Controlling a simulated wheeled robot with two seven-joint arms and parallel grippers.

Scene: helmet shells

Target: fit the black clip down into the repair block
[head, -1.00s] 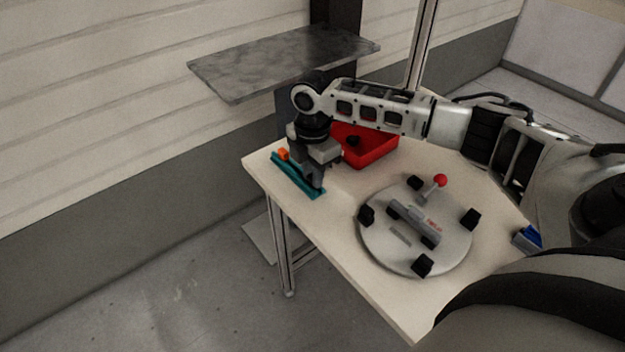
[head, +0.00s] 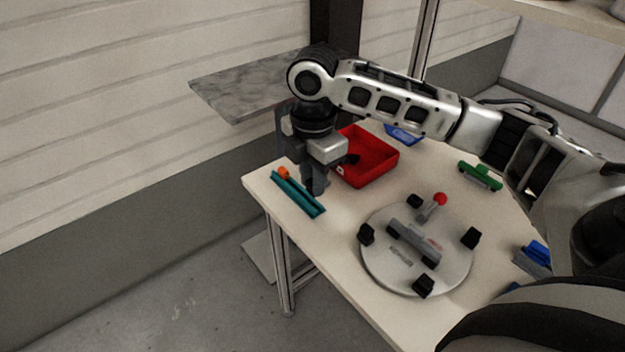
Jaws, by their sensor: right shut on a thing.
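My right gripper (head: 315,188) points down over the left part of the table, close beside the teal slotted bar (head: 300,196). It is shut on a small dark piece, which I take to be the black clip; the fingers hide most of it. The bar lies near the table's left edge with an orange piece (head: 284,173) at its far end. I cannot tell for sure which thing is the repair block; a grey block (head: 413,241) lies on the round grey fixture (head: 385,268). My left gripper is not in view.
A red tray (head: 382,172) with a dark piece (head: 352,159) inside stands just right of the gripper. The fixture carries several black clamps and a red-knobbed lever (head: 440,200). Green (head: 480,175) and blue (head: 535,256) parts lie to the right. A grey shelf (head: 245,88) stands behind.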

